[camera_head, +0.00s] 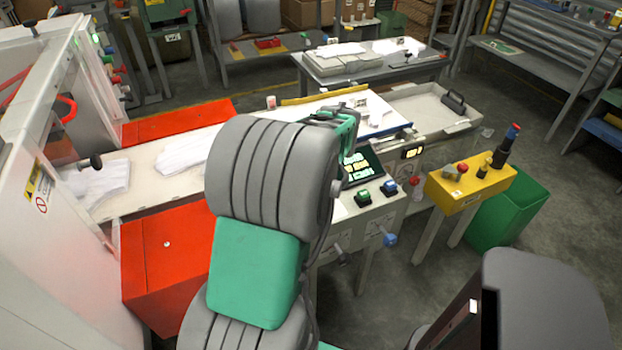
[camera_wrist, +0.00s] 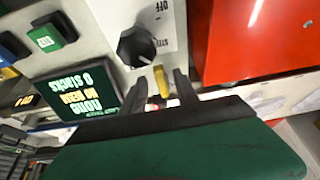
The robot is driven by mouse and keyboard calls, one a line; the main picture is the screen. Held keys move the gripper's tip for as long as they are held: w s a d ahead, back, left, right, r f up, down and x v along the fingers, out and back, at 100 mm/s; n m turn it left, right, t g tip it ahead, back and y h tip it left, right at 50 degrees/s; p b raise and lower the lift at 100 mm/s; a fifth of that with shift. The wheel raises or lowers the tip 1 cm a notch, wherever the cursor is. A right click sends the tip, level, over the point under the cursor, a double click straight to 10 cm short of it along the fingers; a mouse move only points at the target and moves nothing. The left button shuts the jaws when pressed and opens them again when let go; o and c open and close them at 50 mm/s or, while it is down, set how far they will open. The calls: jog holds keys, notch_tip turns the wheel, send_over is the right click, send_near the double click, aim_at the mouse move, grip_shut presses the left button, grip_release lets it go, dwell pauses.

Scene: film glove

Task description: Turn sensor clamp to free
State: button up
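In the wrist view, my gripper (camera_wrist: 160,85) has its two dark fingers apart, one on each side of a small yellow lever-like piece (camera_wrist: 162,82). A gap shows around this piece, and I cannot tell whether it is the sensor clamp. A black rotary knob (camera_wrist: 136,47) sits just beyond the fingers on a light panel, with "OFF" printed beside it. In the head view, my gripper (camera_head: 342,128) is above the control panel, partly hidden behind my arm. No part is readably marked as the sensor clamp or as free.
A lit screen (camera_wrist: 78,100) and a green button (camera_wrist: 52,36) sit beside the knob. Red boxes (camera_head: 165,262) stand at left. A yellow stand (camera_head: 468,188) with knobs and a green bin (camera_head: 510,215) stand at right. Floor at right is partly clear.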

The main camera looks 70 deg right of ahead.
jog(key=v, duration=0.7)
jog(key=shift+a, duration=0.1)
